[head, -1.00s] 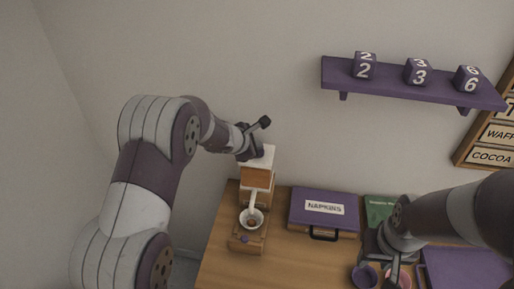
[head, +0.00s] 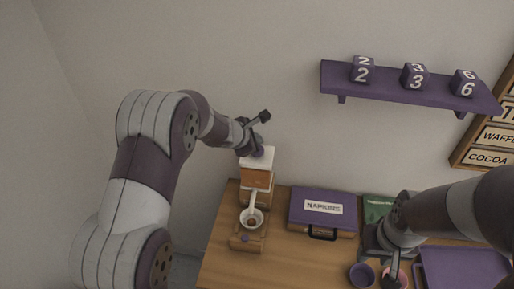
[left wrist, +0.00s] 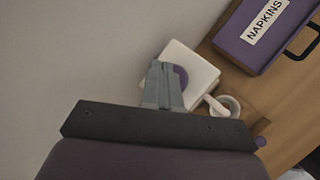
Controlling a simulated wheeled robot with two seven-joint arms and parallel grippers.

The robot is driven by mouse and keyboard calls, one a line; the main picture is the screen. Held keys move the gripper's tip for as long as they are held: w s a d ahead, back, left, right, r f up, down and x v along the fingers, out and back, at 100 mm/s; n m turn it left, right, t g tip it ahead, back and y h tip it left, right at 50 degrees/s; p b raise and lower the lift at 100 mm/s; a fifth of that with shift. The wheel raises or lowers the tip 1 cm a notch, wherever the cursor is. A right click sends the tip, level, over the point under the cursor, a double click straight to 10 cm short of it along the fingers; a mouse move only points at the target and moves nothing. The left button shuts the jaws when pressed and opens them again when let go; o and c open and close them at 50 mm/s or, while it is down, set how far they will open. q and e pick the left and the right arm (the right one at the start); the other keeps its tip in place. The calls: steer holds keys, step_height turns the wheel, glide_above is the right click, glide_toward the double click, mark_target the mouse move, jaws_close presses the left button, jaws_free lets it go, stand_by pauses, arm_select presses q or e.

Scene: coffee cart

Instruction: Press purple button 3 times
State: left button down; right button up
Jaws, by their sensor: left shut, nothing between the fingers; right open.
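The coffee grinder (head: 257,180) stands at the back left of the counter. Its white top (left wrist: 197,62) carries a round purple button (left wrist: 182,76), partly hidden behind my fingers in the left wrist view. My left gripper (head: 256,150) is over the white top, shut and empty; its grey fingers (left wrist: 163,75) overlap the button's left side in the left wrist view. I cannot tell whether they touch it. A small purple knob (head: 245,239) is low on the grinder's front. My right gripper (head: 391,262) is open, low over the counter by a pink cup (head: 397,279).
A purple napkins box (head: 322,212) lies right of the grinder, with a green box (head: 377,208) beside it. A purple cup (head: 361,274) and purple tray (head: 463,270) are at the right. A purple shelf (head: 405,90) with number blocks hangs above.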

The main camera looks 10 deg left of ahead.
arm_select(q)
step_height(320, 180, up, 5)
steer(key=p, duration=0.3)
steer(key=shift+p, duration=0.35)
steer(key=shift+f, duration=0.15)
stand_by(1.9)
